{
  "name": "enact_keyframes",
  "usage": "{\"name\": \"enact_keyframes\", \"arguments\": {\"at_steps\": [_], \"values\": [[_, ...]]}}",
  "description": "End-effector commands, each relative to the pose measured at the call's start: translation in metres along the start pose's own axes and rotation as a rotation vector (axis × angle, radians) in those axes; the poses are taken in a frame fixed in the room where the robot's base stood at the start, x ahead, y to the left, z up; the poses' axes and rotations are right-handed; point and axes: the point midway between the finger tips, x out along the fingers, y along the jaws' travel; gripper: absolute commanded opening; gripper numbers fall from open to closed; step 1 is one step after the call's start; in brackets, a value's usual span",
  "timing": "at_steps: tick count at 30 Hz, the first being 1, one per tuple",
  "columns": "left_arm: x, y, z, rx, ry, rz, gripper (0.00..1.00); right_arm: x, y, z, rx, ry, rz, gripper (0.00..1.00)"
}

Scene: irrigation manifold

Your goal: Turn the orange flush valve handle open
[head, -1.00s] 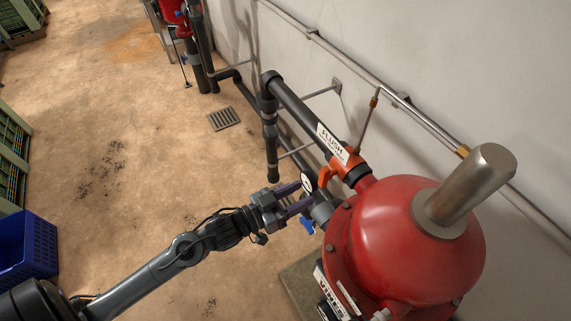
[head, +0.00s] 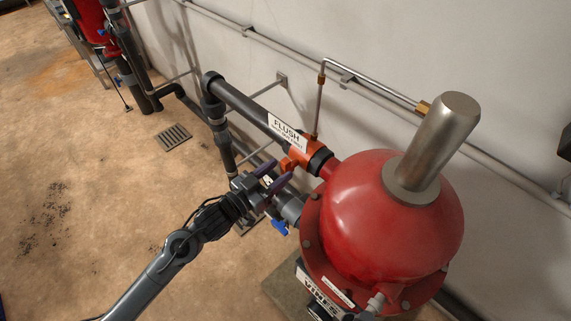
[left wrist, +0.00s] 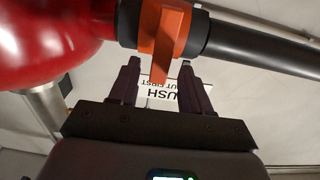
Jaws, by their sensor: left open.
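The orange flush valve (head: 308,153) sits on the dark pipe between the FLUSH label (head: 287,134) and the red filter tank (head: 395,215). Its orange handle (head: 289,163) sticks out toward my left gripper (head: 279,174). The left gripper is open, with its purple fingers pointing at the handle. In the left wrist view, the handle (left wrist: 161,66) hangs down between the two spread fingertips (left wrist: 160,76). A gap shows on each side of it. My right gripper is not in view.
A blue-handled valve (head: 279,227) sits just below my left gripper. A thin metal pipe (head: 319,105) rises behind the flush valve along the wall. A floor drain (head: 173,136) lies to the left, with open floor around it.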

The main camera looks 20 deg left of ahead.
Motion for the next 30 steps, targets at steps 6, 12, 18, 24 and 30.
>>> {"name": "enact_keyframes", "arguments": {"at_steps": [6, 12, 18, 24, 30], "values": [[0.026, 0.000, 0.000, 0.000, 0.000, 0.000, 0.48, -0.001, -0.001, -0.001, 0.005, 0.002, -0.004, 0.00], [0.035, 0.000, 0.000, 0.000, -0.001, 0.000, 0.48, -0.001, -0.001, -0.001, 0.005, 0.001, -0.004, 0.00], [0.036, 0.000, 0.000, 0.001, -0.001, 0.000, 0.48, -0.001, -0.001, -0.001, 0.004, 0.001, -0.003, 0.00], [0.035, 0.000, 0.000, 0.001, -0.001, 0.000, 0.29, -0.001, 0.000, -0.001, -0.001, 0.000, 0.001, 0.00], [0.035, 0.000, 0.000, 0.001, -0.001, 0.000, 0.00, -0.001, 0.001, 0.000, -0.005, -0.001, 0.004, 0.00]]}}
